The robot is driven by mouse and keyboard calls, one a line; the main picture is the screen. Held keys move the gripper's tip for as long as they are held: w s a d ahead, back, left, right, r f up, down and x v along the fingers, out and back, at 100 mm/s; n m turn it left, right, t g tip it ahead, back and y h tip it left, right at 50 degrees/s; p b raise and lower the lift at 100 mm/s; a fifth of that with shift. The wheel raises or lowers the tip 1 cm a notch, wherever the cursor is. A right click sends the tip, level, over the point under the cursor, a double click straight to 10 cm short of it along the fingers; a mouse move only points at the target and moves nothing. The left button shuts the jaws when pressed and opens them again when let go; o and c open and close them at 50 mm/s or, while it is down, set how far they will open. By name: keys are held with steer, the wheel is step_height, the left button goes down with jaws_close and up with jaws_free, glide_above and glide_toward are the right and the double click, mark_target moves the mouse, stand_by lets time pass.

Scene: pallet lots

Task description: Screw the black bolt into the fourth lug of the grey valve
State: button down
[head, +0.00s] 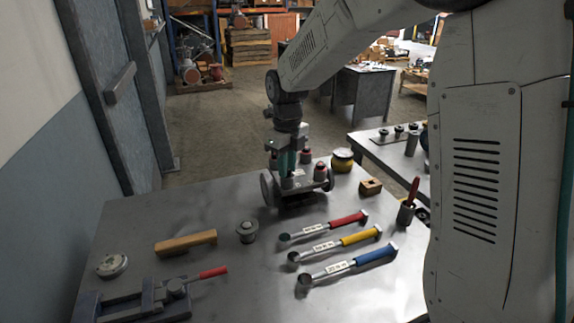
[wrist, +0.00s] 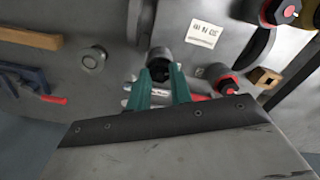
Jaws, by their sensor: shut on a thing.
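The grey valve (head: 296,198) stands on the metal table, with a round flange at its left end. Bolts with red rings stand in its lugs, one at the back (head: 305,155) and one at the right (head: 320,171). The wrist view shows red-ringed bolts at upper right (wrist: 283,12) and at right (wrist: 228,85). My gripper (head: 287,172) points down over the valve's near left lug. Its teal fingers (wrist: 160,82) are shut on the black bolt (wrist: 159,70), at a dark round lug (wrist: 164,56). The bolt is mostly hidden; I cannot tell how deep it sits.
Three wrenches, with red (head: 348,219), yellow (head: 361,236) and blue (head: 375,254) grips, lie in front of the valve. A wooden handle (head: 186,243), a round grey part (head: 247,232) and a vise (head: 150,300) are at left. A wooden block (head: 370,187) and a yellow-black roll (head: 342,161) are at right.

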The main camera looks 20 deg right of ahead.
steer(key=c, duration=1.4)
jaws_free()
steer(key=shift+a, duration=0.1)
